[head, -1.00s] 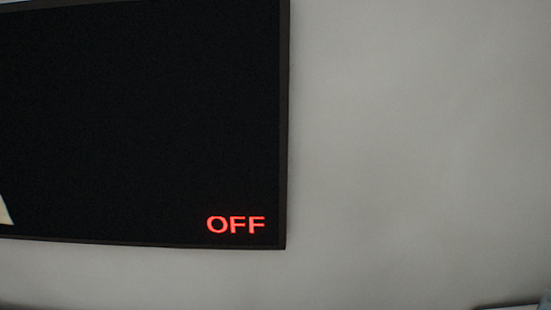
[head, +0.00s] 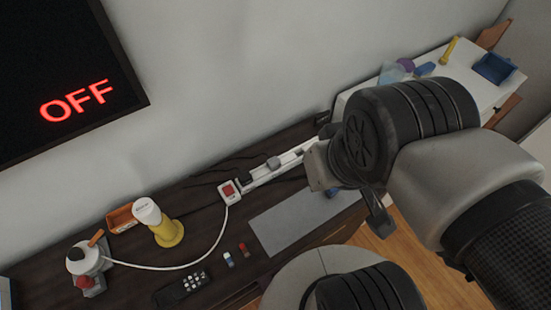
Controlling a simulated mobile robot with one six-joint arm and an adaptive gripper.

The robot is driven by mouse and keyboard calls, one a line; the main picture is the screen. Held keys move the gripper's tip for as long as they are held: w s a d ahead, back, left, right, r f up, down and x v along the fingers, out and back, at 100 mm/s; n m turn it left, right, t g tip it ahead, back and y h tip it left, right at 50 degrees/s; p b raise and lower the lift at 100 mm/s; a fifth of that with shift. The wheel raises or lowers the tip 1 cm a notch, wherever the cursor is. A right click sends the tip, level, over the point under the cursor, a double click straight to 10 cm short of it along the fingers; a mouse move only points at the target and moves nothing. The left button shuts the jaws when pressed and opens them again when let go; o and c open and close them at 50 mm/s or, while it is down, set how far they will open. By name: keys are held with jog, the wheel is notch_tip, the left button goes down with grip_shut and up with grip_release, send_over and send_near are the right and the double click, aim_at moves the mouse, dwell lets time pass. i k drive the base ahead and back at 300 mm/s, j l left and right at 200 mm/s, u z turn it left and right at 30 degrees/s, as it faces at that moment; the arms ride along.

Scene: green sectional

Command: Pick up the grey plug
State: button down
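A grey plug (head: 273,163) sits on a white power strip (head: 256,178) on the dark cabinet top, close to the wall. The strip has a red switch at its near-left end. My gripper (head: 376,215) is to the right of the plug, apart from it, at the end of my arm. Only part of it shows below my wrist, and the wrist hides the rest, so its opening cannot be told.
A white-and-yellow object (head: 160,225), an orange box (head: 122,218), a white device (head: 85,258) and a remote (head: 182,288) stand left on the cabinet. A grey mat (head: 300,222) lies before the strip. A white table (head: 455,92) stands right.

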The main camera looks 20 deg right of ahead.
aim_at(274, 163)
jog(key=i+l, duration=0.1)
jog(key=l, duration=0.3)
jog(key=i+l, duration=0.1)
jog(key=l, duration=0.3)
jog(key=i+l, duration=0.1)
jog(key=l, duration=0.3)
jog(key=u, duration=1.8)
